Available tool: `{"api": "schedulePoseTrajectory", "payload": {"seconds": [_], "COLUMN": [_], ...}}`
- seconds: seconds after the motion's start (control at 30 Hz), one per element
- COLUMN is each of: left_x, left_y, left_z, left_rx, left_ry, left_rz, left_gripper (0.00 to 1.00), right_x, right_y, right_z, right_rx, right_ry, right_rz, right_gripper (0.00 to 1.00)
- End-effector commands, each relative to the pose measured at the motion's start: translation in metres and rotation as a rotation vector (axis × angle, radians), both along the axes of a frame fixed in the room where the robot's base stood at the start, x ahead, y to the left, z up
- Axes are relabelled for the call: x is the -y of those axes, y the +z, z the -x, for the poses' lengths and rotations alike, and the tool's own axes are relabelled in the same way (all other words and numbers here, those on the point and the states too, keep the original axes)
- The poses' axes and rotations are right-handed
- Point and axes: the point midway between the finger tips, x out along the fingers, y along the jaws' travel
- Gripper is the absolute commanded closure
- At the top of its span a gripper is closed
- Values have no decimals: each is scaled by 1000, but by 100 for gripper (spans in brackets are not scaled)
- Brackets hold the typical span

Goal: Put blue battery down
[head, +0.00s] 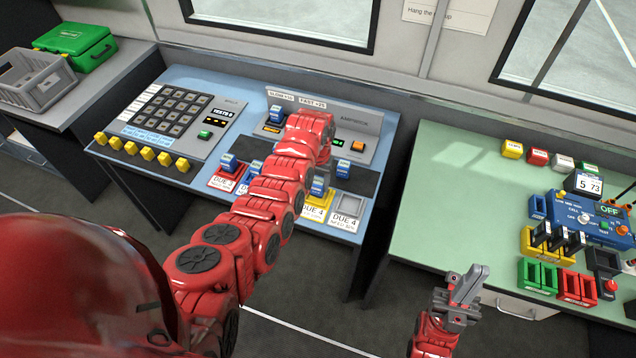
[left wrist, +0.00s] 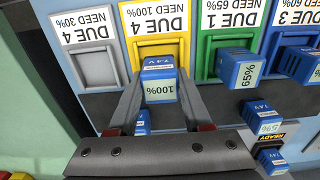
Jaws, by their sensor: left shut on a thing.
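My left gripper (left wrist: 160,78) is shut on a blue battery (left wrist: 158,88) marked 100%. The battery is at the yellow bay (left wrist: 158,48) labelled DUE 4, NEED 100%, and overlaps its front in the left wrist view. I cannot tell whether it rests on the bay floor. In the head view the blue battery (head: 317,186) shows by the yellow bay; my red left arm hides most of the left gripper there. My right gripper (head: 466,286) hangs empty over the floor beside the green table; its finger gap is unclear.
An empty grey bay (left wrist: 97,68) stands beside the yellow bay. A green bay (left wrist: 228,48) with a 65% battery (left wrist: 238,69) is on the other side. Another blue battery (head: 343,168) stands on the dark strip behind. The green table (head: 450,190) has free room on its left.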

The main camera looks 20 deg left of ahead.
Motion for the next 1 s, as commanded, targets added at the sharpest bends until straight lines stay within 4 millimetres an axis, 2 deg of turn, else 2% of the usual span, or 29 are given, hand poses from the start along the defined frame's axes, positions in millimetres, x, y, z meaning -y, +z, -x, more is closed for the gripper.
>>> {"api": "schedulePoseTrajectory", "payload": {"seconds": [0.23,0.63,0.67,0.8,1.0], "left_x": [0,0,0,0,0], "left_y": [-14,-19,-18,-18,-18], "left_z": [1,0,0,0,0], "left_rx": [-3,0,0,0,0], "left_ry": [-1,-1,0,0,0], "left_rz": [-1,0,0,0,0], "left_gripper": [100,100,47,22,20], "right_x": [0,0,0,0,0], "right_y": [7,2,3,4,4], "right_z": [0,0,0,0,0], "right_rx": [-1,-1,0,0,0], "right_ry": [0,0,0,0,0], "right_rz": [0,0,0,0,0], "right_gripper": [100,100,100,100,100]}}
